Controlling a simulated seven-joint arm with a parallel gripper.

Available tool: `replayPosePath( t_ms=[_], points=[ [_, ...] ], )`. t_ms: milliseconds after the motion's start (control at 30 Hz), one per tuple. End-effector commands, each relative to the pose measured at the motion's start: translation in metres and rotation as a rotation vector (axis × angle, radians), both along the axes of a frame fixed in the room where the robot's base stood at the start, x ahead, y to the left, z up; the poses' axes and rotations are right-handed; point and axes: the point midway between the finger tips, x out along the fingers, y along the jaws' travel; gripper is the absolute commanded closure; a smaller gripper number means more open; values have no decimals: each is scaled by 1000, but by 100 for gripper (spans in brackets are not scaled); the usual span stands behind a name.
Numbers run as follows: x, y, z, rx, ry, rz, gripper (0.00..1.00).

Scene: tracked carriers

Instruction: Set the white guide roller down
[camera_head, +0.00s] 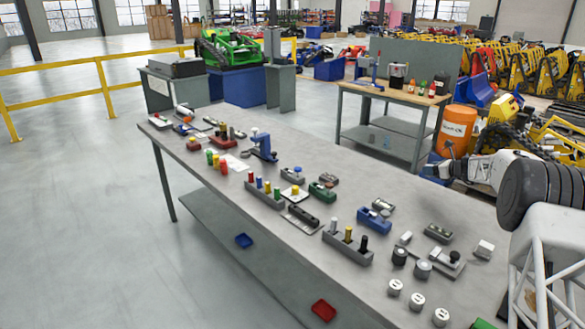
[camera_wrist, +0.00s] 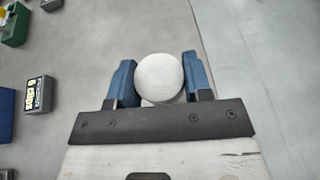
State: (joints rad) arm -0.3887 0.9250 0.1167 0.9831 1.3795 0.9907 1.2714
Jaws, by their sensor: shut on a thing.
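The white guide roller (camera_wrist: 160,76) shows in the wrist view as a round white end face between two blue fingers. My gripper (camera_wrist: 159,66) is shut on it, one finger on each side. In the head view my gripper (camera_head: 437,171) is raised near the far long edge of the grey table (camera_head: 290,150), in front of the orange barrel. The roller cannot be made out clearly there. In the wrist view bare grey surface lies behind the roller, with a straight edge to its right.
Several white cylinders, one of them here (camera_head: 417,302), stand at the table's near right. A grey block with pegs (camera_head: 347,247), a blue carrier (camera_head: 374,220) and other fixtures fill the middle. In the wrist view a dark labelled block (camera_wrist: 38,94) lies left of my gripper.

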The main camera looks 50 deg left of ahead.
Motion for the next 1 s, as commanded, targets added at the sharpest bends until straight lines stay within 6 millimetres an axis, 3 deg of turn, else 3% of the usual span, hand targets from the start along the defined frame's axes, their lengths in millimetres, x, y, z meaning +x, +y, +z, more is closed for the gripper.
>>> replayPosePath(
  t_ms=[100, 567, 1000],
  points=[
    [-15, 48, 4, 2, -2, 27, 84],
    [-84, 209, 16, 2, -2, 115, 84],
    [-175, 352, 27, 2, -2, 199, 84]
  ],
)
